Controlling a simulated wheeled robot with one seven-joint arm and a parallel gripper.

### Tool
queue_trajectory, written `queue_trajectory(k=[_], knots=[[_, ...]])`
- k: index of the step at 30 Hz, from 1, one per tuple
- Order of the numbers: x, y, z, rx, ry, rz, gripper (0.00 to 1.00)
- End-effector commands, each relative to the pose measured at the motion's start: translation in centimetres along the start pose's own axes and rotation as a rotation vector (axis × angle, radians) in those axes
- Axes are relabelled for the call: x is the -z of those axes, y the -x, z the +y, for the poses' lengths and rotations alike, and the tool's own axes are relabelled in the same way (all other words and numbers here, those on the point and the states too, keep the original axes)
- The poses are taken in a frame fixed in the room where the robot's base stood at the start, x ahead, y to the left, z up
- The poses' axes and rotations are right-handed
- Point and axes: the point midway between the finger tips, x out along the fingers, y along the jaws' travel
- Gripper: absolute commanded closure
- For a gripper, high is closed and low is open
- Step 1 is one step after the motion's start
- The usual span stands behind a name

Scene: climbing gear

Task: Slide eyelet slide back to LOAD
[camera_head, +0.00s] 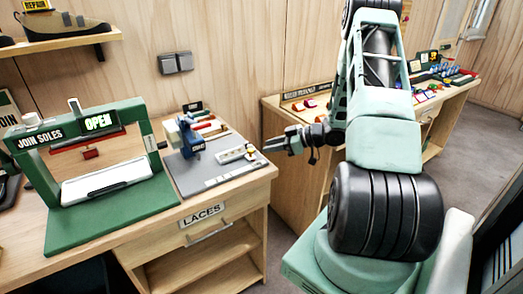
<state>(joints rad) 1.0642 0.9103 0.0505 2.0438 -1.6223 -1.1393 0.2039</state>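A grey board (206,174) on the LACES bench holds a blue press-like device (190,138). To its right lies a small pale slide-like piece (236,153), probably the eyelet slide. Its markings are too small to read, so I cannot tell where LOAD is or where the slide stands along its travel. My gripper (270,146) reaches in from the right, near the board's right edge and just right of the pale piece. Its dark fingers point left. I cannot tell whether they touch anything or how far apart they are.
A green JOIN SOLES frame (110,215) with an OPEN sign stands to the left. Red-handled items (208,125) lie behind the blue device. A drawer labelled LACES (203,232) is below. A second bench (268,108) with coloured parts stands behind my arm.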

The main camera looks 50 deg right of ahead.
Motion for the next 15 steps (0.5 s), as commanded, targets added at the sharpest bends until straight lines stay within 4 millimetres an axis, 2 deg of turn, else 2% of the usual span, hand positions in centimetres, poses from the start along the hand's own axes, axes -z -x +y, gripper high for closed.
queue_trajectory(k=[1, 9, 15], knots=[[-0.2, 1.3, 0.1, -0.005, 0.002, -0.003, 0.71], [-0.2, 7.6, 0.1, -0.005, 0.001, -0.003, 0.71], [-0.1, 10.9, 0.1, -0.004, 0.001, -0.002, 0.71]])
